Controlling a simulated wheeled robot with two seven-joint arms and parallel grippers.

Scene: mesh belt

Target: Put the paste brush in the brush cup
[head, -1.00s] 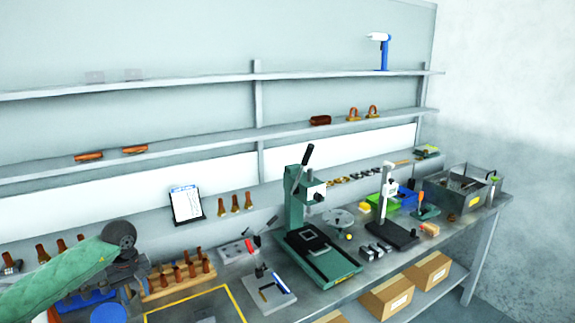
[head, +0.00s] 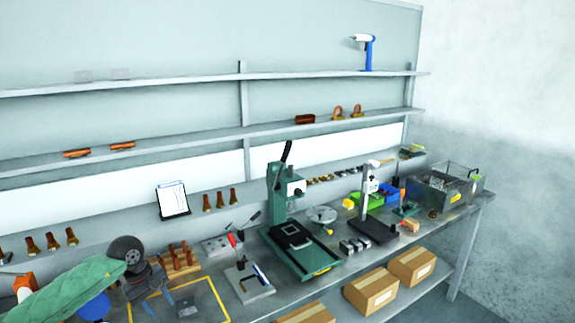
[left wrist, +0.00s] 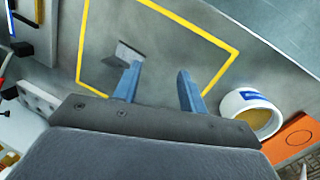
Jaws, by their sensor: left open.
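My left gripper (head: 150,290) is in front of the wooden rack at the left of the bench. In the left wrist view its two blue fingers (left wrist: 155,85) are apart with nothing between them, above the yellow-outlined area (left wrist: 205,30). A white round pot (left wrist: 252,114) with a blue label and tan contents stands just right of the fingers, outside the yellow line. I cannot tell whether it is the brush cup. I cannot make out the paste brush in either view. My right gripper is not in view.
A small grey plate (left wrist: 128,54) lies inside the yellow outline. An orange block (left wrist: 295,137) is beside the pot. The wooden rack (head: 180,263) holds several copper pieces. A green press (head: 290,230) and a grey bin (head: 430,190) stand farther right.

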